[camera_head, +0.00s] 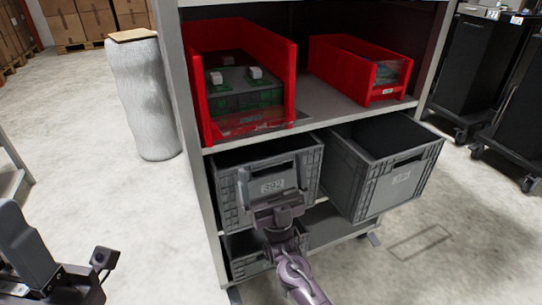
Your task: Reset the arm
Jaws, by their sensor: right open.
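My right arm comes up from the bottom middle. Its gripper (272,188) is open, in front of the left grey crate (308,170) marked 392, with its fingers spread across the crate's front face. I see nothing between the fingers, and I cannot tell whether they touch the crate.
The shelf rack (325,112) holds a left red bin (279,65) with green and grey items and a right red bin (340,68). A second grey crate (367,180) juts forward, tilted. A wrapped white column (152,95) stands left, dark carts (480,65) right. Floor is clear at left.

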